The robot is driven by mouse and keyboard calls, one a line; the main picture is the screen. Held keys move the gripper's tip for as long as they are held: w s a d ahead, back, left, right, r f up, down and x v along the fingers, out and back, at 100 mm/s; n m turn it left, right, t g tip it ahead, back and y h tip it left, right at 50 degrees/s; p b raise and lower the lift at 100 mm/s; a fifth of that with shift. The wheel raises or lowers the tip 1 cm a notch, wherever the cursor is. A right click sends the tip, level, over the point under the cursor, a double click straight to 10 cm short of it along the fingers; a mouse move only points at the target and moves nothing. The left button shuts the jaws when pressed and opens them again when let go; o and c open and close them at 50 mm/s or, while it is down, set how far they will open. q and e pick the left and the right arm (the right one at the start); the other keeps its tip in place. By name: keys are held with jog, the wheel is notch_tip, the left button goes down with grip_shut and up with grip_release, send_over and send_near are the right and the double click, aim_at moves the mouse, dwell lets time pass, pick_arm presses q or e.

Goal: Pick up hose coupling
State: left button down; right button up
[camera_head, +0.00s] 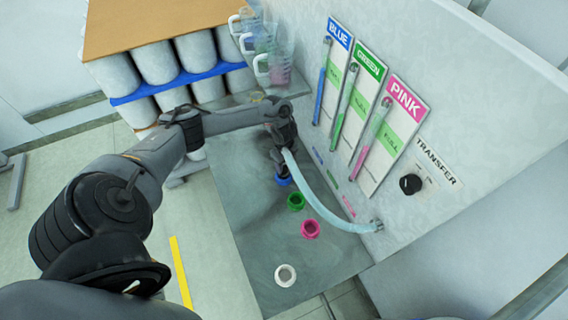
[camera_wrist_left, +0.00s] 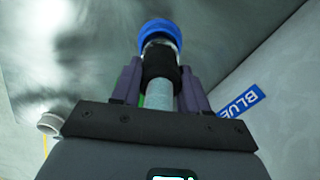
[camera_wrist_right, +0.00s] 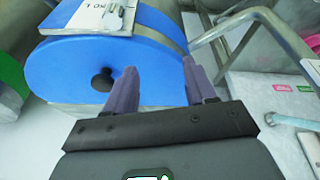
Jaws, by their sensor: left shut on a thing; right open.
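The hose coupling (camera_wrist_left: 161,68) shows in the left wrist view as a black sleeve with a silver end. My left gripper (camera_wrist_left: 158,85) is shut on it, one finger on each side. It also shows in the head view (camera_head: 281,160), just above the blue port (camera_head: 283,180). The coupling's silver end points at the blue port, which also shows in the left wrist view (camera_wrist_left: 160,33); I cannot tell whether they touch. The pale hose (camera_head: 318,204) curves from the coupling to the panel's lower right. My right gripper (camera_wrist_right: 157,88) is open and empty, in front of a blue drum end (camera_wrist_right: 95,65).
A green port (camera_head: 296,201), a pink port (camera_head: 310,229) and a white port (camera_head: 285,275) stand on the grey surface. The panel (camera_head: 450,100) carries three labelled tubes and a black knob (camera_head: 411,184). Clear jugs (camera_head: 275,68) stand at the back beside several white drums.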

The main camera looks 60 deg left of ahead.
pick_arm(q)
jog(key=r+p, duration=0.1)
jog(key=d+r+p, duration=0.1)
jog(key=r+p, duration=0.1)
jog(key=shift+r, duration=0.3)
jog(key=d+r+p, duration=0.5)
jog(key=d+p, duration=0.4)
jog(key=d, duration=0.1)
jog(key=shift+w+d+r, duration=0.15)
jog(key=shift+d+r, duration=0.15)
jog(key=shift+d, duration=0.05)
